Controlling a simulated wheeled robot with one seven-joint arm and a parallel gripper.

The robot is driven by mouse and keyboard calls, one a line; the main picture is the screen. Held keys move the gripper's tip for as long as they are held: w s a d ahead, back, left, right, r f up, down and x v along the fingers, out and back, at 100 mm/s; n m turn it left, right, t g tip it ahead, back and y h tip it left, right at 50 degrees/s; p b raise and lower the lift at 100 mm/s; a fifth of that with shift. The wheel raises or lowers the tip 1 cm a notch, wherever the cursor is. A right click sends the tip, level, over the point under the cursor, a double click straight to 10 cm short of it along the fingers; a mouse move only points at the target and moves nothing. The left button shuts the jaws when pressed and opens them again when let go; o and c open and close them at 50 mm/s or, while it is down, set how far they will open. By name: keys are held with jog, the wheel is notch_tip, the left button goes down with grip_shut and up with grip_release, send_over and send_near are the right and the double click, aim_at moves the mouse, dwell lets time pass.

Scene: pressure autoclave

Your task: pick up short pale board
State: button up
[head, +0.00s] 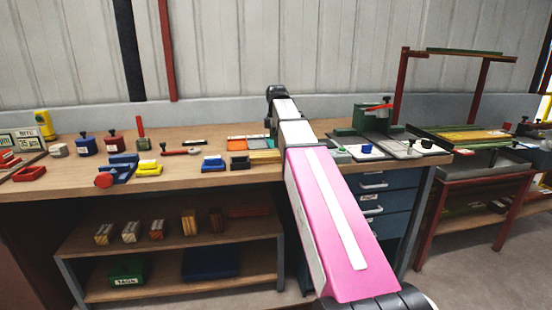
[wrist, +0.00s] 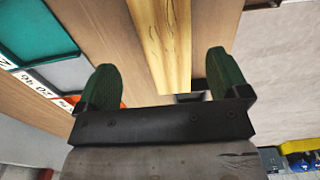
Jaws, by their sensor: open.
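The short pale board (wrist: 165,35) is light yellow wood with dark grain. In the wrist view it runs from the top edge down to between my fingers. My gripper (wrist: 165,80) is open, with one green fingertip on each side of the board and a gap on both sides. Whether the fingertips are down at the board's height I cannot tell. In the head view a pale yellow board (head: 265,156) lies near the bench's front edge, partly covered by my arm. My gripper cannot be made out there.
Teal (wrist: 38,30), grey and orange numbered sheets lie left of my gripper. The wooden bench (head: 190,178) holds blue and yellow blocks (head: 148,168) to the left. A green machine (head: 372,118) stands at the right. Shelves (head: 180,243) sit below.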

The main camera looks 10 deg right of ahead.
aim_at(276, 154)
jog(key=shift+s+a+f, duration=0.1)
jog(key=shift+s+f, duration=0.1)
jog(key=shift+f, duration=1.2)
jog(key=shift+s+a+f, duration=0.1)
jog(key=shift+s+f, duration=0.05)
jog(key=shift+f, duration=1.25)
jog(key=c, duration=1.1)
